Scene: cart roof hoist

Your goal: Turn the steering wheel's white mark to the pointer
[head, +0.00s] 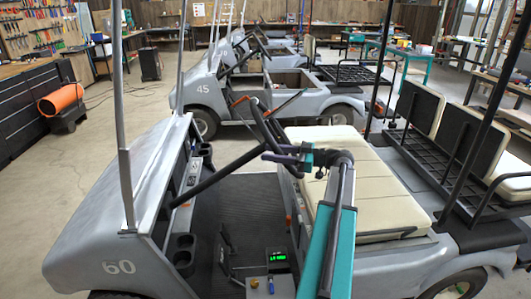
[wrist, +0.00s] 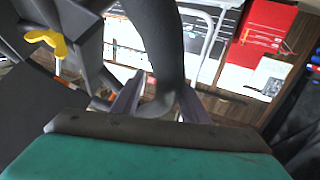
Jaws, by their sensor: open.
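The dark steering wheel (head: 262,122) of the near grey cart tops a slanted black column (head: 222,172) and is seen nearly edge-on in the head view. My gripper (head: 274,153) is at its near side, at the end of my teal arm. In the wrist view my gripper (wrist: 160,103) is open, with the thick dark wheel rim (wrist: 155,45) passing between its two fingers. Whether the fingers touch the rim is unclear. A yellow piece (wrist: 48,40) shows at upper left beside the dark hub or spokes; I cannot tell whether it is the pointer. I cannot make out the white mark.
The near cart (head: 118,240), numbered 60, has a cream seat (head: 375,190) right of the wheel and a windshield post (head: 124,150) at left. A green-lit display box (head: 278,260) is on its floor. Another cart (head: 205,90), numbered 45, stands behind.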

